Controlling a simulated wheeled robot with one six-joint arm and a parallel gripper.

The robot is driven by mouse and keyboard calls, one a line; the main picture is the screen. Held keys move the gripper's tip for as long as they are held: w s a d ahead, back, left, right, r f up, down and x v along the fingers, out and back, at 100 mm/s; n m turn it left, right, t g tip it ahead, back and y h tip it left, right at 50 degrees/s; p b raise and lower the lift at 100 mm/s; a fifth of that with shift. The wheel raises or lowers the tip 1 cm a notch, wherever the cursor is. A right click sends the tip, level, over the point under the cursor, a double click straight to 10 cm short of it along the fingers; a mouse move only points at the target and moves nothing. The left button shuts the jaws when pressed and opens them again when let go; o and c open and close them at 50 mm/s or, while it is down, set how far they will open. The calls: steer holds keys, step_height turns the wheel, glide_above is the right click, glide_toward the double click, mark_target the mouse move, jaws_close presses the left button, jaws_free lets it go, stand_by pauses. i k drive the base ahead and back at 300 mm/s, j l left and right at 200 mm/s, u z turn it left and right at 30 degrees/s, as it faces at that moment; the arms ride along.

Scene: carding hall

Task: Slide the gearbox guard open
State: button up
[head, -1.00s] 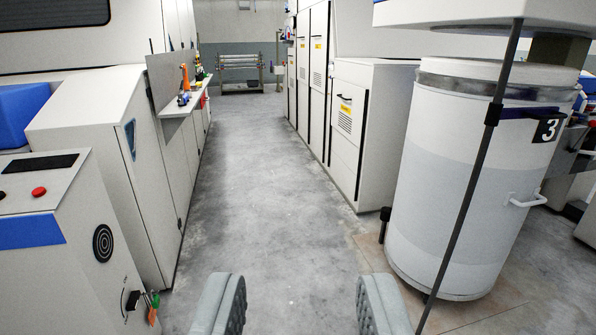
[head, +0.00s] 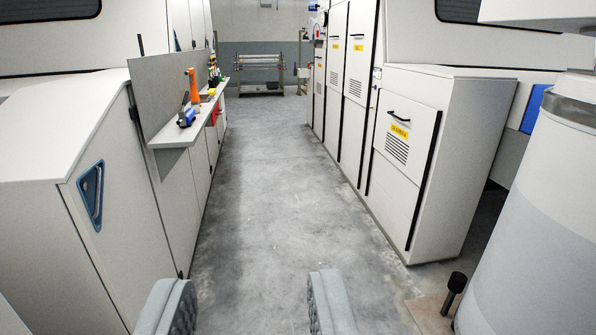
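A white panel (head: 393,165) with a black handle (head: 398,117), a yellow label and vent slots is on the front of the low white cabinet at right. It looks like the gearbox guard, but I cannot read the label for certain. The panel sits flush over the upper part of the cabinet front and looks closed. My gripper (head: 248,285) is open and empty at the bottom of the head view, over the aisle floor. It is well short of the panel and to its left.
The grey aisle (head: 270,175) is clear. At left are white cabinets and a shelf (head: 180,128) with bottles and tools. At right, a large white can (head: 530,220) and a short black post (head: 453,290) stand close. A rack (head: 262,68) stands at the far end.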

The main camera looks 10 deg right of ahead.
mark_target(404, 128)
steer(key=i, duration=1.65)
steer(key=i+z, duration=0.15)
steer(key=i, duration=0.4)
steer(key=i+j+z, duration=0.15)
steer(key=i, duration=0.35)
steer(key=i+j+z, duration=0.15)
steer(key=i, duration=0.35)
steer(key=i+j+z, duration=0.2)
steer(key=i, duration=0.3)
steer(key=j, duration=0.1)
